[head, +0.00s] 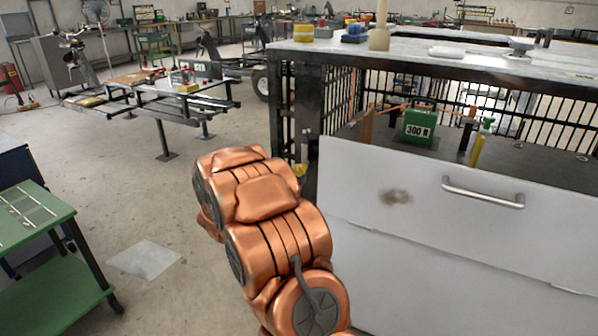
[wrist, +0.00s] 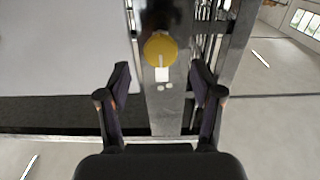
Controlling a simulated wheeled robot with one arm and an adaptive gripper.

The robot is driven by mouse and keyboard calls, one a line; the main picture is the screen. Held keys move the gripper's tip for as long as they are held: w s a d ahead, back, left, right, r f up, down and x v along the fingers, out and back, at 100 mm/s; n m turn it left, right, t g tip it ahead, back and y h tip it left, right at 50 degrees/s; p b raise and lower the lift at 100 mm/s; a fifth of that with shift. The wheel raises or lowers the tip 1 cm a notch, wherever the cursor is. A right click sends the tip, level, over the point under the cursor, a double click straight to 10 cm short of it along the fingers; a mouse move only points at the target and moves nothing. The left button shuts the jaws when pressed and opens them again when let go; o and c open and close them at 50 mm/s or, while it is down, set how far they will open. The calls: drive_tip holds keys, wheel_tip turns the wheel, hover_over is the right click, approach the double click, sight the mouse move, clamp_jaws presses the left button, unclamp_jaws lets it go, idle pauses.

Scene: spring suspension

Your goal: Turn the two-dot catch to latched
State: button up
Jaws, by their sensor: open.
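The two-dot catch is a round yellow knob (wrist: 160,46) on a grey metal post in the wrist view. A thin pale line runs from it toward a white square label (wrist: 162,74). Two small white dots (wrist: 165,87) sit just below the label. My gripper (wrist: 160,72) is open, with one dark finger on each side of the post and nothing between them. The knob appears beyond the fingertips, apart from both. In the head view a small yellow part (head: 299,170) shows beside my copper arm; my gripper is hidden there.
A white panel (head: 400,205) with a bar handle (head: 483,192) fronts the bench right of my arm. A green block marked 300 (head: 419,127) stands behind it. A green table (head: 35,235) is at the left.

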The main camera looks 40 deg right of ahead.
sight(298, 171)
drive_tip(key=shift+x, duration=2.7)
clamp_jaws()
